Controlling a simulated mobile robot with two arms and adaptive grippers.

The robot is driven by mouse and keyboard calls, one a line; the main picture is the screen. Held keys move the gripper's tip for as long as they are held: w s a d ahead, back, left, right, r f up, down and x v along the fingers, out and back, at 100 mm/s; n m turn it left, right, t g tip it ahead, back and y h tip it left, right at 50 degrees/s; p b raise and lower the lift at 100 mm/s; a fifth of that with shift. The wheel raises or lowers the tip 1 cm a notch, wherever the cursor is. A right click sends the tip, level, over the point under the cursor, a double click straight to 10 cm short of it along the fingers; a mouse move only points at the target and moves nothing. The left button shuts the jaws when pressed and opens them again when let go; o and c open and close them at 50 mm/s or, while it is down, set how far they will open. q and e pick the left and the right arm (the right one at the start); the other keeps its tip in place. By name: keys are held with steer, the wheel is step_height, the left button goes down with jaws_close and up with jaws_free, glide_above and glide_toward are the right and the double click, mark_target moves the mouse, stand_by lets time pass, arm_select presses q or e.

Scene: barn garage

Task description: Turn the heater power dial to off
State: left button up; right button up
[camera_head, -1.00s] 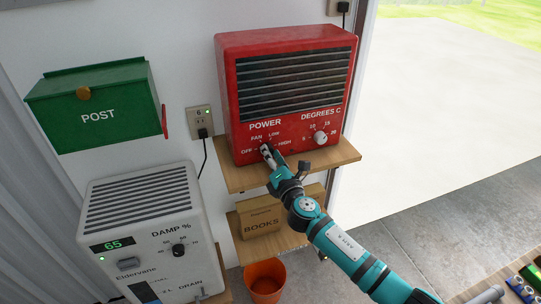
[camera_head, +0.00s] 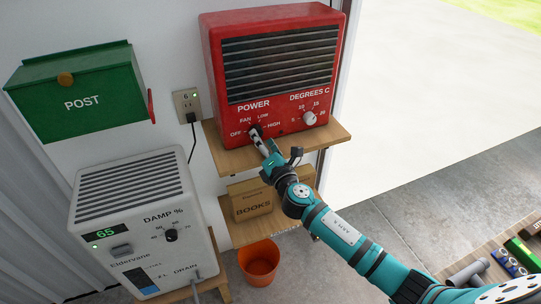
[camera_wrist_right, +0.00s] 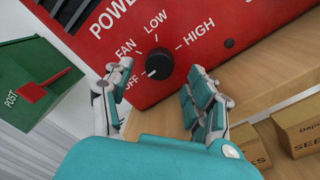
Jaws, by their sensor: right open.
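The red heater (camera_head: 275,72) stands on a wooden shelf. Its black power dial (camera_head: 256,130) is at the lower left of the front, ringed by the marks OFF, FAN, LOW and HIGH. In the right wrist view the dial (camera_wrist_right: 159,64) is clear, and its white pointer mark faces lower left, toward OFF. My right gripper (camera_head: 260,141) is just in front of and below the dial. In the wrist view its fingers (camera_wrist_right: 158,94) are spread apart with nothing between them, short of the dial. My left gripper is not in view.
The white temperature knob (camera_head: 310,118) is right of the dial. The wooden shelf (camera_head: 325,138) juts out below the heater. A books box (camera_head: 252,203), an orange bucket (camera_head: 259,262), a white dehumidifier (camera_head: 140,220) and a green post box (camera_head: 75,85) are nearby.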

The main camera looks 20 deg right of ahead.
steer(key=s, duration=1)
steer(key=shift+d+f, duration=0.2)
steer(key=shift+d, duration=0.15)
steer(key=shift+s, duration=0.1)
steer(key=s+d+f+m+g+h, duration=0.1)
steer(key=s+d+f+m+g, duration=0.2)
steer(key=f, duration=0.9)
steer(key=s+d+f+m+g, duration=0.1)
steer(key=s+f+m+g, duration=0.3)
steer(key=f, duration=0.8)
steer(key=s+d+f+m+g+h, duration=0.15)
steer(key=s+f+m, duration=0.3)
steer(key=f, duration=0.75)
steer(key=s+a+f+m+g, duration=0.1)
steer(key=s+f+m+g, duration=0.2)
steer(key=s, duration=0.9)
steer(key=s+a+f+m+g+y, duration=0.1)
steer(key=s+f+m+g, duration=0.2)
steer(key=s+f, duration=0.7)
steer(key=s+f+m+g, duration=0.3)
steer(key=s+f+m, duration=0.2)
steer(key=s, duration=0.9)
steer(key=shift+s+a+f+m, duration=0.25)
steer(key=shift+a+f+m, duration=0.15)
steer(key=shift+f, duration=0.45)
steer(key=shift+y, duration=0.25)
